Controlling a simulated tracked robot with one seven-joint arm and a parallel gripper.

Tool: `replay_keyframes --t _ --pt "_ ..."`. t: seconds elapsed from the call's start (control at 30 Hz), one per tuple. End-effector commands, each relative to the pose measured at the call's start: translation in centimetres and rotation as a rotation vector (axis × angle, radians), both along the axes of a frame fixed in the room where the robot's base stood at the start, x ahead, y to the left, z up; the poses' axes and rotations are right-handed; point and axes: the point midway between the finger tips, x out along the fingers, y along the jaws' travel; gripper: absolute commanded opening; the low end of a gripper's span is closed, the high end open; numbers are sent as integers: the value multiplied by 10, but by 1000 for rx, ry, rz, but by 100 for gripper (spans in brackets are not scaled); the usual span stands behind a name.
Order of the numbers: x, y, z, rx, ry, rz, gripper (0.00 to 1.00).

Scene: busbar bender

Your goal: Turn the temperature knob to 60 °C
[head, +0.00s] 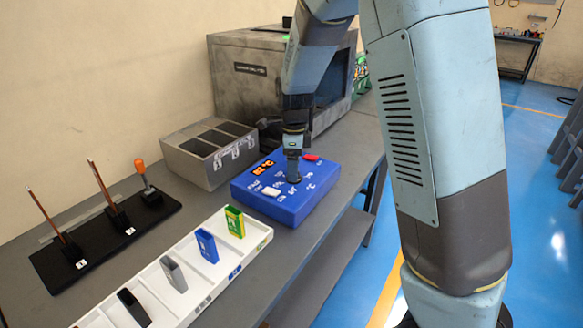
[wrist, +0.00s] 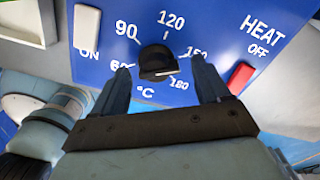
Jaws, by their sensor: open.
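The blue control box (head: 310,205) sits on the bench in the head view, with my gripper (head: 293,178) pointing down over its top. The dark round temperature knob (wrist: 157,62) shows in the wrist view, ringed by 60, 90, 120, 150 and 180 marks. A white line on the knob lies toward its lower right side; its exact reading is unclear. My gripper (wrist: 162,85) is open, one finger to each side of the knob's lower edge, with visible gaps and no clear contact. In the head view my gripper hides the knob. The orange display (head: 263,167) is too small to read.
A white switch (wrist: 87,26) marked ON and a red switch (wrist: 241,77) marked HEAT OFF flank the knob. A grey compartment bin (head: 205,165), a white tray with coloured pieces (head: 225,270) and a black tool stand (head: 150,222) share the bench.

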Motion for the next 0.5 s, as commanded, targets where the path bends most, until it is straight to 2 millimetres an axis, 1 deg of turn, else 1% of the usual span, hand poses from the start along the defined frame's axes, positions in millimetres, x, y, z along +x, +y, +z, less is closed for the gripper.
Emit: replay_keyframes --t 0.13,0.43,0.47,0.5 --pt "0 0 -9 0 -1 0 76" --pt "0 0 -11 0 -1 0 76" --pt "0 0 -11 0 -1 1 75" --pt "0 0 -11 0 -1 1 71"
